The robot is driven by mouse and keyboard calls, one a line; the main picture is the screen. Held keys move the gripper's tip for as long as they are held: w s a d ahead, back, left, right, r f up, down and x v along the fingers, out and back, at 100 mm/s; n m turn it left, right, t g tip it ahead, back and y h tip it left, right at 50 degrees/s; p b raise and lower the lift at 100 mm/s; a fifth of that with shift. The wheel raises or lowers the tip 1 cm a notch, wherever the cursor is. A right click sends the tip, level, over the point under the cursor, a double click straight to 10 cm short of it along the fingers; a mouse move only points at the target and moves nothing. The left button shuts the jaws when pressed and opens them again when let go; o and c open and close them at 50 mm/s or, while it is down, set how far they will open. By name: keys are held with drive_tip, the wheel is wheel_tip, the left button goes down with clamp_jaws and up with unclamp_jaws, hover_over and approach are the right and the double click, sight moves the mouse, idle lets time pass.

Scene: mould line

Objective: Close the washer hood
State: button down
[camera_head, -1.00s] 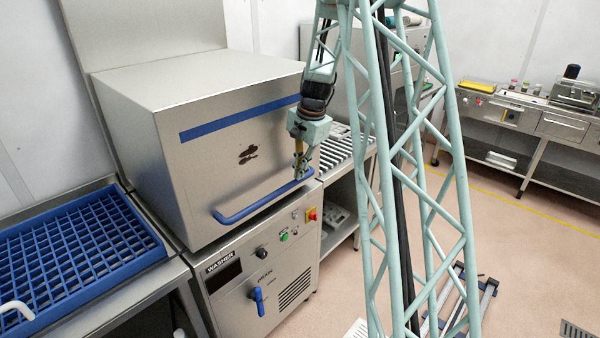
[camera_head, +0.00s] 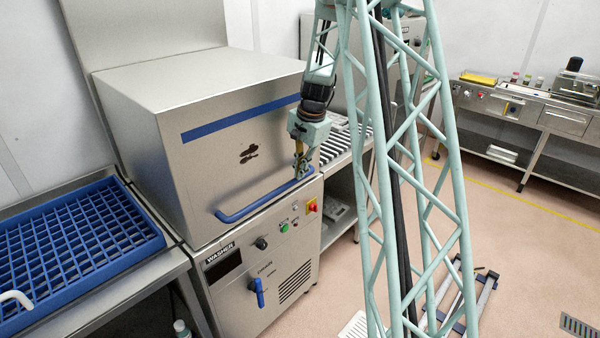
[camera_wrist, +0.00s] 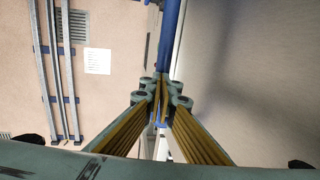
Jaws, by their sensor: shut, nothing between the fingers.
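The washer hood (camera_head: 230,165) is a steel box with a blue stripe and a blue bar handle (camera_head: 250,208) along its lower front. It sits down on the washer base (camera_head: 262,268), with no clear gap visible between them. My gripper (camera_head: 301,172) is at the right end of the handle, close to it or touching it. In the wrist view my gripper's fingers (camera_wrist: 161,95) are shut with nothing between them. The blue handle (camera_wrist: 172,40) runs away just beyond the fingertips, beside the hood's grey front (camera_wrist: 255,75). Contact cannot be told for sure.
A blue rack (camera_head: 80,245) lies on the left table. A roller table (camera_head: 345,148) stands right of the washer. The washer base carries a blue lever (camera_head: 257,290) and a red-yellow switch (camera_head: 312,206). Floor at the right is open, with floor rails (camera_head: 470,300).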

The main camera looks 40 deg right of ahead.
drive_tip(key=shift+s, duration=0.15)
wheel_tip(320, 180, up, 14)
drive_tip(key=s+p, duration=0.2)
drive_tip(key=shift+s+d+p, duration=0.2)
drive_tip(key=shift+d+p, duration=0.05)
drive_tip(key=shift+p, duration=0.1)
idle(0.4)
drive_tip(key=shift+f, duration=0.15)
idle(0.4)
